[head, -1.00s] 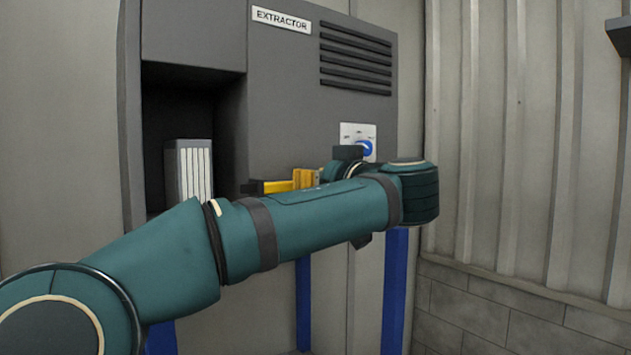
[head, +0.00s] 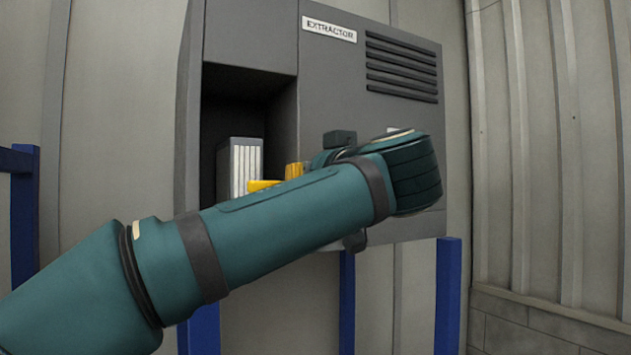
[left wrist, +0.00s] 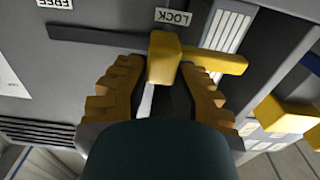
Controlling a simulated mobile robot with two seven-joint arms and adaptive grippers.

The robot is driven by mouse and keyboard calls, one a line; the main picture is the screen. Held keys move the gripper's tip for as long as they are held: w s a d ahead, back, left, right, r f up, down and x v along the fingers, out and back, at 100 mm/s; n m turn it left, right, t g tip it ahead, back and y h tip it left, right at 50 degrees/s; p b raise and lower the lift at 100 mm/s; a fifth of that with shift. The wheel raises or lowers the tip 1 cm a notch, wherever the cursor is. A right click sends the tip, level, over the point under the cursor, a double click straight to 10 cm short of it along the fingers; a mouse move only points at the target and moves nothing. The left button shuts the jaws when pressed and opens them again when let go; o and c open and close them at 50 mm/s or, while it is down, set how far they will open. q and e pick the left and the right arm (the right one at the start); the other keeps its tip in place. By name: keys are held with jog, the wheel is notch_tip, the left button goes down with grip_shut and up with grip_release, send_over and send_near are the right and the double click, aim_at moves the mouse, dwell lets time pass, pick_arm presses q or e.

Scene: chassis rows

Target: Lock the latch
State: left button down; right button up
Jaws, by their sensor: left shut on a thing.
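The latch is a yellow sliding bar (left wrist: 217,62) with a block handle (left wrist: 163,58) on the grey extractor cabinet. In the left wrist view, the handle stands by the LOCK label (left wrist: 172,17), away from the FREE label (left wrist: 55,3). The bar reaches across the edge of the open bay, in front of a white ribbed unit (left wrist: 232,30). The bar's end (head: 263,185) also shows in the head view. My left gripper (left wrist: 162,82) is shut on the handle; in the head view my forearm hides most of this grip. My right gripper is in neither view.
The extractor cabinet (head: 345,95) has a dark open bay (head: 225,105) on its left and vent slots (head: 402,65) at upper right. A white plate (head: 392,130) is mostly hidden by my arm. Blue posts (head: 448,290) stand below. A corrugated wall (head: 540,150) is at right.

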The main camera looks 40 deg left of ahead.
pick_arm(q)
jog(key=c, duration=0.9)
grip_release()
jog(key=shift+s+a, duration=0.1)
jog(key=shift+a, duration=0.05)
jog(key=shift+o, duration=0.8)
jog(key=shift+s+a, duration=0.15)
jog(key=v, duration=1.2)
